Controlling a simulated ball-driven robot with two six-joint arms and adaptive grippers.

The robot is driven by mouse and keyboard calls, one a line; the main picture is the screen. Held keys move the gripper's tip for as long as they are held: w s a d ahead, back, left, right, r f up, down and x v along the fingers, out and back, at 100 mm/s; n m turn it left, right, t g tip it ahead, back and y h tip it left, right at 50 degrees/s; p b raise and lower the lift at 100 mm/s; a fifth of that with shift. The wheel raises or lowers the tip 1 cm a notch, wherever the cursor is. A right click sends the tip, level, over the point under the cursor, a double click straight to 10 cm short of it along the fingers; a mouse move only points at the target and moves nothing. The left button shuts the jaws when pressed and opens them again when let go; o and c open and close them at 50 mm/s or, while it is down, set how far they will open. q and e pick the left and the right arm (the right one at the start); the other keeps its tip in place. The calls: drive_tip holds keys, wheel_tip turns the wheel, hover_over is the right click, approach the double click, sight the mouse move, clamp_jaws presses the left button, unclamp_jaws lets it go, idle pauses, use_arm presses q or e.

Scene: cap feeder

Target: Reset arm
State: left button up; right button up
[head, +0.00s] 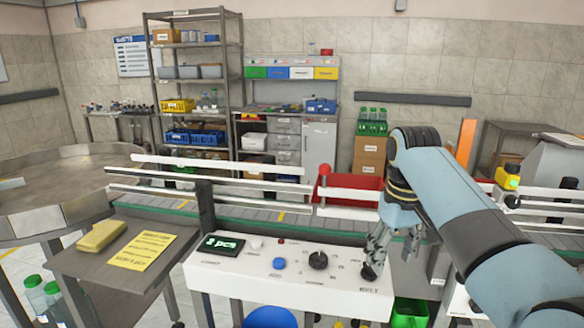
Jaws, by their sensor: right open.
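My right arm comes in from the right edge, and its gripper (392,248) hangs pointing down. The gripper is open and I see nothing between its fingers. It is at the right end of the white control panel (225,279), close to or above its corner; I cannot tell if it touches. The panel has a display reading "2 pcs" (220,245), a blue button (279,263) and a black knob (318,260). My left gripper is not in view.
A conveyor (290,222) with white guide rails runs behind the panel. A red bin (350,188) stands behind the rails. A side table (92,262) at left holds a yellow block (101,236) and a yellow note (142,250). A green bin (410,312) is below the gripper.

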drive_tip(key=s+d+f+m, duration=0.1)
drive_tip(key=s+d+f, duration=0.15)
drive_tip(key=s, duration=0.25)
drive_tip(key=s+d+f, duration=0.1)
drive_tip(key=s+f, duration=0.2)
drive_tip(key=s, duration=0.2)
drive_tip(key=s+d+r+t, duration=0.1)
drive_tip(key=s+r+t, duration=0.1)
drive_tip(key=s, duration=1)
drive_tip(key=s+d+r+t, duration=0.1)
drive_tip(key=s+d+r, duration=0.15)
drive_tip(key=s, duration=0.95)
wheel_tip(320, 180, down, 34)
drive_tip(key=s+d+g+b, duration=0.1)
drive_tip(key=d+b, duration=0.1)
drive_tip(key=b, duration=0.7)
drive_tip(key=s+f+g+b, duration=0.1)
drive_tip(key=s+f+b, duration=0.2)
drive_tip(key=s+f, duration=0.6)
drive_tip(key=s+f+m+b, duration=0.1)
drive_tip(key=s+f+b, duration=0.3)
drive_tip(key=s+f, duration=0.6)
wheel_tip(320, 180, down, 5)
drive_tip(key=shift+d+f+g+h, duration=0.1)
drive_tip(key=shift+d+g+h, duration=0.25)
drive_tip(key=shift+g+h, duration=0.05)
